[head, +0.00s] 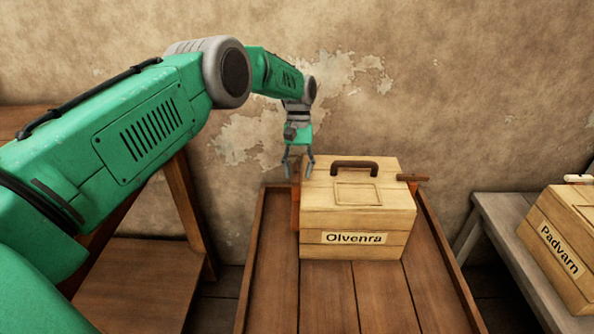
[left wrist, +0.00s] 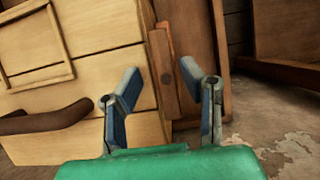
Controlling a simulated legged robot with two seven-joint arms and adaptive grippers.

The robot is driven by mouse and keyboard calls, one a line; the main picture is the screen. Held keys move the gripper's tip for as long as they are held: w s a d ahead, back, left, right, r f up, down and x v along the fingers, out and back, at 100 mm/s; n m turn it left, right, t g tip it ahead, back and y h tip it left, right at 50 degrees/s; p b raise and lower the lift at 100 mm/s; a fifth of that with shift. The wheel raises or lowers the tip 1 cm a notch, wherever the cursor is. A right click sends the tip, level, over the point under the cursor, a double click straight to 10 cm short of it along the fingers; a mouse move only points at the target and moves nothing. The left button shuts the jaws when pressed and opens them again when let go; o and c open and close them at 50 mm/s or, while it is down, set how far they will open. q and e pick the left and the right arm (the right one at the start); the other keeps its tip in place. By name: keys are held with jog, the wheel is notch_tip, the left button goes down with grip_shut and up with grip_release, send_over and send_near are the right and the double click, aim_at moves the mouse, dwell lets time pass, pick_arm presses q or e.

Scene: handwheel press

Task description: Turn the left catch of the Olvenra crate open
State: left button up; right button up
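The Olvenra crate (head: 350,215) is a pale wooden box with a brown top handle (head: 355,167) and a name label on its front. Its left catch (head: 295,209) is a reddish-brown wooden bar, lying along the crate's left side. My left gripper (head: 298,166) points down above the catch. Its two fingers (left wrist: 160,83) are spread apart, with nothing visibly gripped. Whether a finger touches the catch I cannot tell. My right gripper is not in view.
The crate stands on a brown wooden table (head: 330,290) with raised edges. A right catch (head: 413,178) sticks out sideways from the crate. The Padvarn crate (head: 560,245) sits on a grey bench (head: 500,215) at the right. A plastered wall (head: 450,80) is behind.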

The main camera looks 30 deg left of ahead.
aim_at(298, 171)
pick_arm(q)
jog(key=shift+a+r, duration=0.1)
jog(key=shift+r, duration=0.15)
notch_tip(298, 171, up, 9)
jog(key=shift+r, duration=0.2)
dwell(0.3)
dwell(0.3)
